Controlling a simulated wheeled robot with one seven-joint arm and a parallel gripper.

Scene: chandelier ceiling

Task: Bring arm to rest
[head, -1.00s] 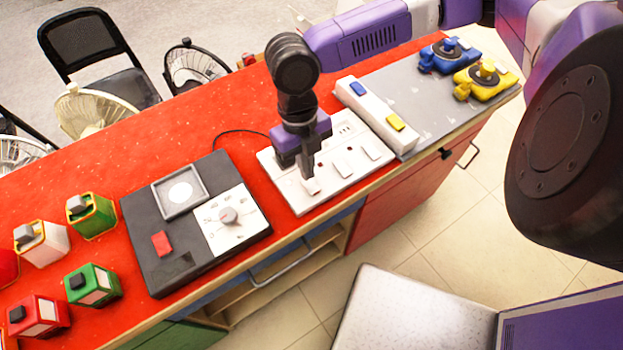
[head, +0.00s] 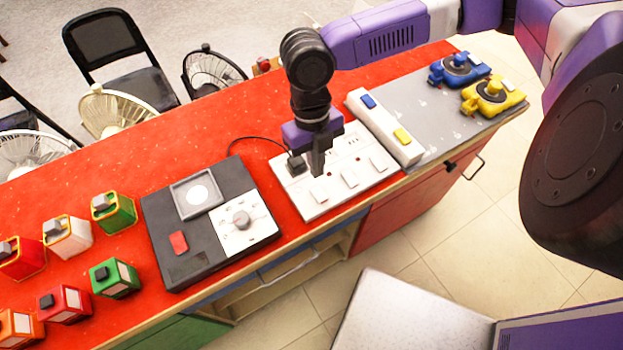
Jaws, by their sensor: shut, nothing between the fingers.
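My gripper (head: 317,165) hangs pointing down over the white socket panel (head: 345,187) on the red counter. Its fingers are shut with nothing between them. The fingertips appear just above the panel; whether they touch it I cannot tell. A black plug (head: 296,165) with a cable sits at the panel's left part, beside the fingers. The purple arm reaches in from the upper right.
Left of the panel is a black device (head: 165,225) with a dial and red button. Several coloured boxes (head: 113,212) stand further left. A white bar (head: 385,128) with two buttons and blue and yellow controllers (head: 493,95) lie right. Chairs and fans stand behind.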

